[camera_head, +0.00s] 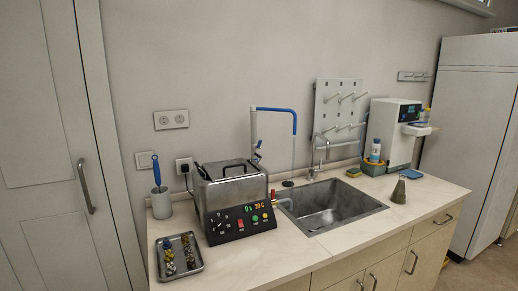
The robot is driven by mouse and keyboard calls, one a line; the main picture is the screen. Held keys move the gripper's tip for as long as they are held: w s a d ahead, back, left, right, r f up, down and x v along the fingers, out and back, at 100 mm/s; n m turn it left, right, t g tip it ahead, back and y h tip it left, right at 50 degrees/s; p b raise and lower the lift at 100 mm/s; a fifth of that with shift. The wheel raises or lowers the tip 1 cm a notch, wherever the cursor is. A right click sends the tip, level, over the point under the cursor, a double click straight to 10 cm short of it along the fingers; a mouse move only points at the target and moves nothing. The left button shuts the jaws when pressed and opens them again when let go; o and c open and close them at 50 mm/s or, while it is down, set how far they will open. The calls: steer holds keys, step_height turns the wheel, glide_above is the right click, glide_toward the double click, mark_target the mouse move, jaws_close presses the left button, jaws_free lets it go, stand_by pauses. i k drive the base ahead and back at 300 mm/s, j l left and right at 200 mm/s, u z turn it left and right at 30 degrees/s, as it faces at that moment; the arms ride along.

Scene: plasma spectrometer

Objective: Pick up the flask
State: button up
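A small conical flask (399,191), dark brownish-grey, stands upright on the countertop at the right. It is just right of the sink, close to the counter's front edge. My gripper is not in view, and nothing is seen touching the flask.
The sink (322,208) with its tap (318,160) lies left of the flask. A white instrument (392,128) and a bottle (375,150) stand behind it. A metal bath (231,190) and tray (199,267) stand at the left.

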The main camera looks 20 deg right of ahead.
mark_target(397, 196)
steer(key=z, duration=1.3)
